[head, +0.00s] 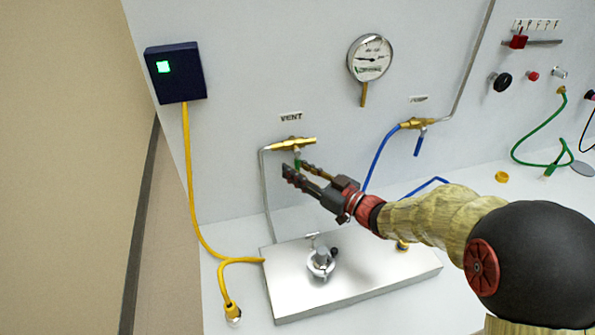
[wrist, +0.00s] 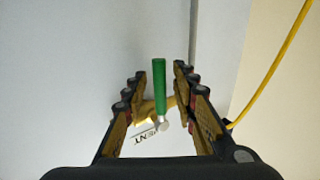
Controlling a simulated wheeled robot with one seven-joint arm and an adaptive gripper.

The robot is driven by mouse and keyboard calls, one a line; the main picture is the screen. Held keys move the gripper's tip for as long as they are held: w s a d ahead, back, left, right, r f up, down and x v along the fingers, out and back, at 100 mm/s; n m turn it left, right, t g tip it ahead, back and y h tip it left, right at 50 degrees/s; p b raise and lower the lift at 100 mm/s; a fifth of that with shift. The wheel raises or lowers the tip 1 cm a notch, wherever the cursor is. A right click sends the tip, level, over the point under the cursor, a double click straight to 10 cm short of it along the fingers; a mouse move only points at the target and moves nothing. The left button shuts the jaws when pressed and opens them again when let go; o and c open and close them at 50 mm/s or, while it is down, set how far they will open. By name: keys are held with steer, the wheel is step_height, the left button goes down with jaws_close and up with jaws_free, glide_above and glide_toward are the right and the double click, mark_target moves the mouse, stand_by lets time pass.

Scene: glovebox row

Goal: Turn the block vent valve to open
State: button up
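The vent valve (head: 291,144) is a brass body on the grey back wall under a VENT label (head: 291,117). Its short green lever (head: 297,162) hangs down, across the near-level valve body. My gripper (head: 294,170) is at the lever, its fingers partly hiding it. In the wrist view, the green lever (wrist: 159,87) stands between the two fingers of my gripper (wrist: 157,78). The fingers are apart, with a visible gap on each side of the lever. Part of the brass body and the label show behind.
A metal plate with a clamp fitting (head: 320,262) lies below my gripper. A gauge (head: 370,57) and a blue-levered valve (head: 417,124) are to the right. A yellow cable (head: 187,170) runs down from a dark box (head: 176,72) at left.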

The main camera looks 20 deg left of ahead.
steer(key=shift+c, duration=0.4)
jaws_close()
stand_by(0.5)
